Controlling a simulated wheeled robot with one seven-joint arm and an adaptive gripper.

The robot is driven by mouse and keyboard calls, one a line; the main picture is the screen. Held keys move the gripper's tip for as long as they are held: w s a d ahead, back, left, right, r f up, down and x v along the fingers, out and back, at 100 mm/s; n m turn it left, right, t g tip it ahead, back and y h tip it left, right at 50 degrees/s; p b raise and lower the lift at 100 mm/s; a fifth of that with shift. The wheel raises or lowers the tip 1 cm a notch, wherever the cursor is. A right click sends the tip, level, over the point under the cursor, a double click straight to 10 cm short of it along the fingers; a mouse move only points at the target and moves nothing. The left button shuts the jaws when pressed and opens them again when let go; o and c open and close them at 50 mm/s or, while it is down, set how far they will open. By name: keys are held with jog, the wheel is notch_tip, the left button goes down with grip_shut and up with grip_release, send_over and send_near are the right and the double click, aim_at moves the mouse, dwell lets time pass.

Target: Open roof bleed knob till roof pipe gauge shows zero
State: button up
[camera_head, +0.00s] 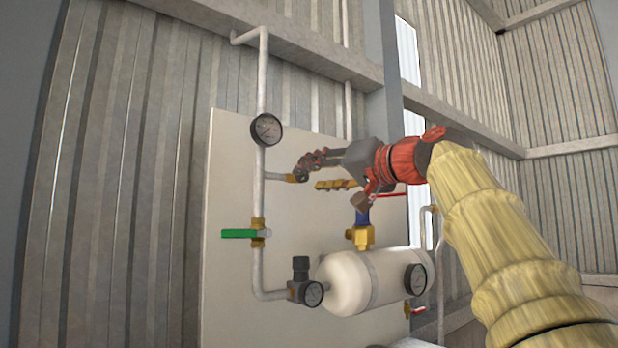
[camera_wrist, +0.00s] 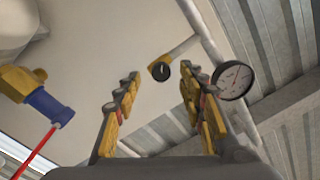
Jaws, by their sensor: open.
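The roof bleed knob (camera_wrist: 160,71) is small and black on a brass fitting at the end of a short side pipe. In the wrist view it shows between my two fingertips, with gaps on both sides. My gripper (camera_head: 310,178) is open, in front of that pipe end, and holds nothing. In the head view its fingers largely hide the knob. The roof pipe gauge (camera_head: 267,130) is a round dial on the vertical pipe above the side pipe. It also shows in the wrist view (camera_wrist: 235,80), right of my fingers. Its reading is too small to tell.
A green-handled valve (camera_head: 240,234) sits lower on the same pipe. Below are a white tank (camera_head: 345,285), a small gauge (camera_head: 313,294) and a tank gauge (camera_head: 415,279). A blue-and-brass valve with a red lever (camera_head: 362,236) stands under my gripper. A pale panel (camera_head: 225,170) is behind.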

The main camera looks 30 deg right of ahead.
jog(key=v, duration=0.9)
jog(key=shift+s, duration=0.15)
dwell(1.8)
jog(key=a+r+p, duration=0.3)
jog(key=r+p, duration=0.3)
jog(key=p, duration=0.1)
jog(key=w+f+n+p, duration=0.1)
jog(key=w+n+p, duration=0.1)
jog(key=w, duration=0.1)
jog(key=w+f+n+p, duration=0.1)
jog(key=w+f+p, duration=0.1)
jog(key=w+p, duration=0.1)
jog(key=w+f+n+p, duration=0.2)
jog(key=w, duration=0.3)
jog(key=shift+d+f+n, duration=0.25)
jog(key=shift+n, duration=0.05)
jog(key=c, duration=0.3)
grip_shut()
